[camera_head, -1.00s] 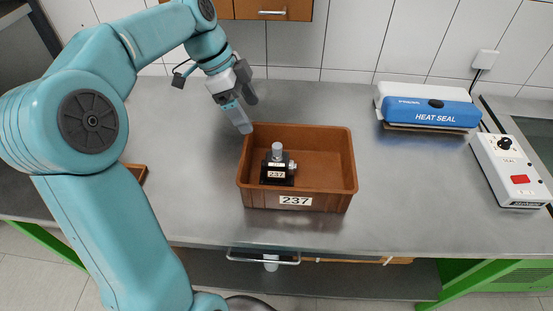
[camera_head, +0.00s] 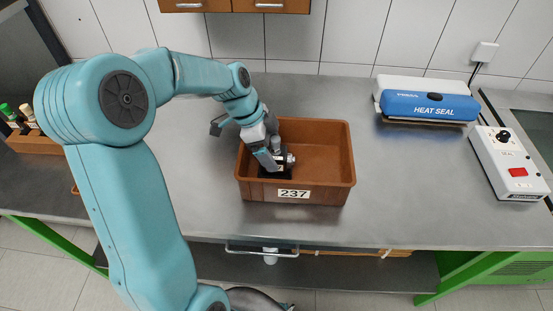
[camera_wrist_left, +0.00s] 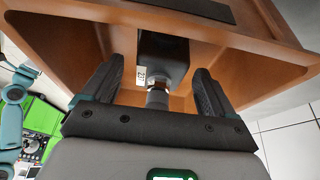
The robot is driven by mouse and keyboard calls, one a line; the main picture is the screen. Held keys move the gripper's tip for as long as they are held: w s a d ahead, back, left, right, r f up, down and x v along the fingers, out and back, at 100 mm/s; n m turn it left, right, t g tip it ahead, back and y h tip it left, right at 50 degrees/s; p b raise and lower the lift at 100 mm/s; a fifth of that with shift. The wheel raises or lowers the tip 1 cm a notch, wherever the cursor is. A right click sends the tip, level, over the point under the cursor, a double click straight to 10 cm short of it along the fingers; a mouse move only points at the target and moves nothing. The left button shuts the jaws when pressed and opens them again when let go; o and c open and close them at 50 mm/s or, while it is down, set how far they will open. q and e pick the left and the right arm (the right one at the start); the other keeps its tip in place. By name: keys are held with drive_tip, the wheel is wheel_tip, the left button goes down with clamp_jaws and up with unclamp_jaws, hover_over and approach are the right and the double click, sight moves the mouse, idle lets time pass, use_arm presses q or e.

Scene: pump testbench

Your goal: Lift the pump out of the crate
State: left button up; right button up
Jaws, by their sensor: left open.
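The brown crate (camera_head: 325,165) labelled 237 stands on the metal bench. The black pump (camera_head: 281,174) with a grey metal top sits inside at the crate's left part, partly hidden by my left gripper (camera_head: 272,150). In the left wrist view the pump's black body (camera_wrist_left: 165,62) and metal neck show between the two open fingers of the left gripper (camera_wrist_left: 160,88). The fingers reach into the crate (camera_wrist_left: 235,60) on either side of the pump. I see no contact with it. My right gripper is in neither view.
A blue and white heat sealer (camera_head: 428,103) stands at the back right, with a white control box (camera_head: 508,163) beside it. A wooden rack with bottles (camera_head: 35,140) is at the far left. The bench between crate and sealer is clear.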

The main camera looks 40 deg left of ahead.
use_arm(q)
drive_tip(key=shift+w+d+f, duration=0.1)
drive_tip(key=shift+w+f, duration=0.05)
drive_tip(key=shift+f, duration=0.4)
drive_tip(key=c, duration=1.5)
clamp_jaws()
drive_tip(key=shift+r, duration=0.1)
